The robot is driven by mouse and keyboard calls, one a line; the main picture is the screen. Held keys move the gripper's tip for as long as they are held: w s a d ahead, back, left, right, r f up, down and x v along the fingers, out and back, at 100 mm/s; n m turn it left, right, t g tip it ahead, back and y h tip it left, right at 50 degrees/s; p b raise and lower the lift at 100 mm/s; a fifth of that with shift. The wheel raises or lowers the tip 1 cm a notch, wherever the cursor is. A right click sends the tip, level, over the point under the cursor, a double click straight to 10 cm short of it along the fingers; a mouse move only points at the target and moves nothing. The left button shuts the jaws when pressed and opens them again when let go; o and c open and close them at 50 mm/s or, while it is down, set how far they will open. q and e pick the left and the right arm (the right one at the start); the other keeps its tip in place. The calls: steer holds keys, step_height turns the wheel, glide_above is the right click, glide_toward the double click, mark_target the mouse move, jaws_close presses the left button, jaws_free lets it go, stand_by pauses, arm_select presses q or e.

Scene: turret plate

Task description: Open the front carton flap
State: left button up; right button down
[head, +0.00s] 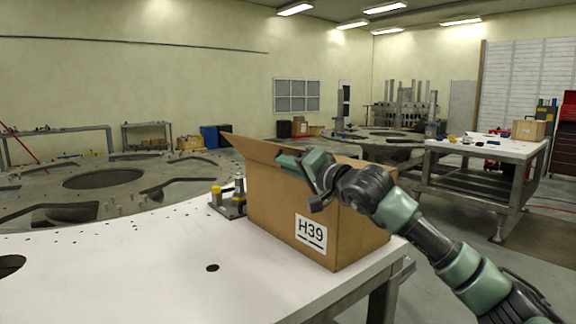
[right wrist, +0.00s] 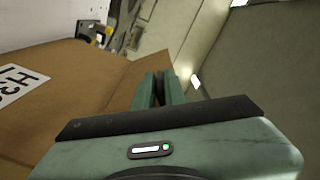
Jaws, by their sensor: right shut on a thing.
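The brown cardboard carton (head: 275,208) stands on the near white table, with an H39 label on the face toward me. It also fills the left of the right wrist view (right wrist: 85,90). A carton flap (head: 248,150) sticks up and out to the left at its top. My right gripper (head: 289,160) is at the carton's top edge, beside this flap. Its fingers (right wrist: 158,88) are close together and shut on the flap; the gripped edge itself is hard to make out. The gripper and forearm hide part of the carton's top. My left gripper is not in view.
The white table (head: 130,270) has holes and is clear to the left of the carton. A second table (head: 480,150) with a small box is at the right.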

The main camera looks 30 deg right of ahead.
steer(key=shift+f, duration=0.1)
steer(key=c, duration=1.5)
jaws_free()
steer(key=shift+d, duration=0.1)
